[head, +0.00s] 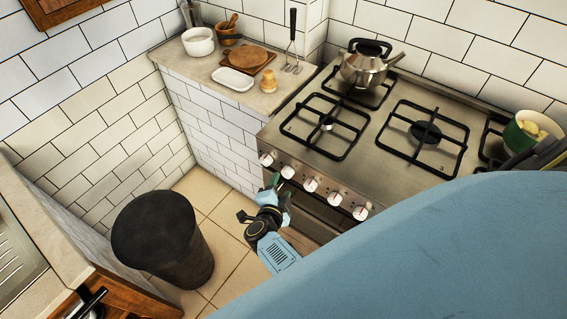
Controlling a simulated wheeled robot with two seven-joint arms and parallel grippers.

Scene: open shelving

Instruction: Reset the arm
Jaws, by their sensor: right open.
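My right gripper (264,196) is open and appears empty. It hangs low in front of the stove's control knobs, above the tiled floor. Its blue and black wrist shows just below it. I cannot tell from this view whether it touches the oven front. My left gripper is not in view.
The stove (365,130) carries a metal kettle (364,66) and a green pot (527,133). A dark bin (165,240) stands left of my gripper. The counter (205,67) holds a white pot (198,42), boards and a tray. A large blue surface hides the lower right.

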